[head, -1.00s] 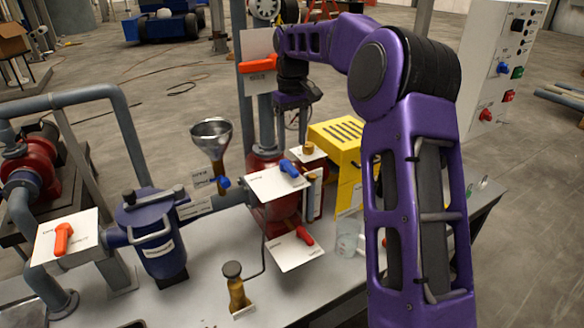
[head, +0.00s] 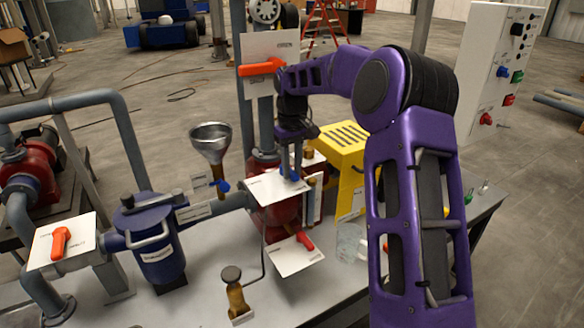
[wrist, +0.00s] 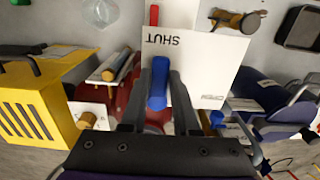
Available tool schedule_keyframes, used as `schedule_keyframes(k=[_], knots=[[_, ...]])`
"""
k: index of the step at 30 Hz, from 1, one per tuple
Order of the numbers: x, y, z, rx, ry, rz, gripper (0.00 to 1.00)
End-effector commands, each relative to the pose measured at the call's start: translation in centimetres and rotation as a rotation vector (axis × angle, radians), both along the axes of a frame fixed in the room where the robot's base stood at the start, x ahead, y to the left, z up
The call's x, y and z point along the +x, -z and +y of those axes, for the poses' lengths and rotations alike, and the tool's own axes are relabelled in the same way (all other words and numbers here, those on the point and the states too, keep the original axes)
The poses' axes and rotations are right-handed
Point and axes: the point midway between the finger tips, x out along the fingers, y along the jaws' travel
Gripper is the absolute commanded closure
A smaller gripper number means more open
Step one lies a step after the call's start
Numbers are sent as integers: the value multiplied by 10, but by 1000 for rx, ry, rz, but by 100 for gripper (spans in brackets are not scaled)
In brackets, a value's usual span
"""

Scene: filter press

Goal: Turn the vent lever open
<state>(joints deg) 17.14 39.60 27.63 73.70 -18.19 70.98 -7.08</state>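A blue lever (wrist: 158,85) stands on a white plate (wrist: 215,72) in the wrist view, pointing at the word SHUT. A second, smaller word, apparently OPEN, is at the plate's side. No label naming it the vent lever is readable. My gripper (wrist: 159,78) is open, with one finger on each side of the lever and narrow gaps; contact cannot be told. In the head view my gripper (head: 289,176) is down at this white plate (head: 262,188), over the red vessel (head: 275,218), and mostly hides the lever.
An orange lever (head: 262,67) is on the upright plate behind. A red lever (head: 305,241) is on the plate below, and another orange lever (head: 60,242) is at left. A funnel (head: 211,138) stands left of my gripper and a yellow slotted box (head: 342,143) right of it.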

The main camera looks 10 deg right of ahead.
Motion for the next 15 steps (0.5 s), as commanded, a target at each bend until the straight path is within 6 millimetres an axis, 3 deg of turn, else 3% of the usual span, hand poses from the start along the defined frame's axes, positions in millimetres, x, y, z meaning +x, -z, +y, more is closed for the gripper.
schedule_keyframes(k=[1, 4, 15], knots=[[0, 0, 0, 0, 0, 0, 82], [0, 0, 0, 0, 0, 0, 100], [0, -1, 1, 0, 14, -1, 100]])
